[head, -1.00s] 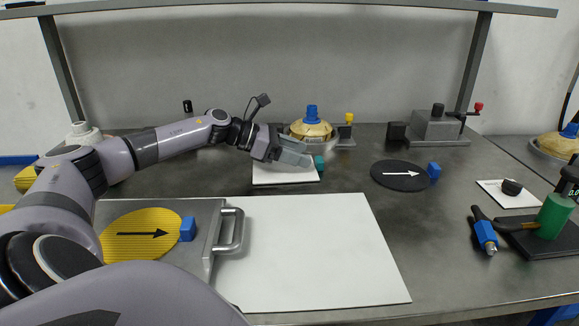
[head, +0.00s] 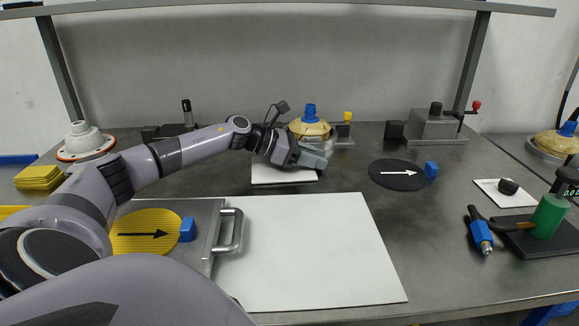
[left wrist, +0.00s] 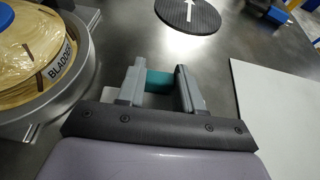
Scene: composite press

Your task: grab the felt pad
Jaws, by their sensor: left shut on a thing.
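My left gripper (head: 316,157) is over the right back corner of a small white board (head: 284,176) in the head view. In the left wrist view, its two grey fingers (left wrist: 160,72) are shut on a teal block, which I take as the felt pad (left wrist: 158,80). The pad lies between the fingers, and its lower part is hidden by the gripper. In the head view the pad is hidden behind the fingers. I cannot tell whether it touches a surface. My right gripper is not in view.
A black disc with a white arrow (head: 398,174) and a blue block (head: 431,169) lie to the right. A large white sheet (head: 310,250) covers the front middle. Dark bench between them is bare.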

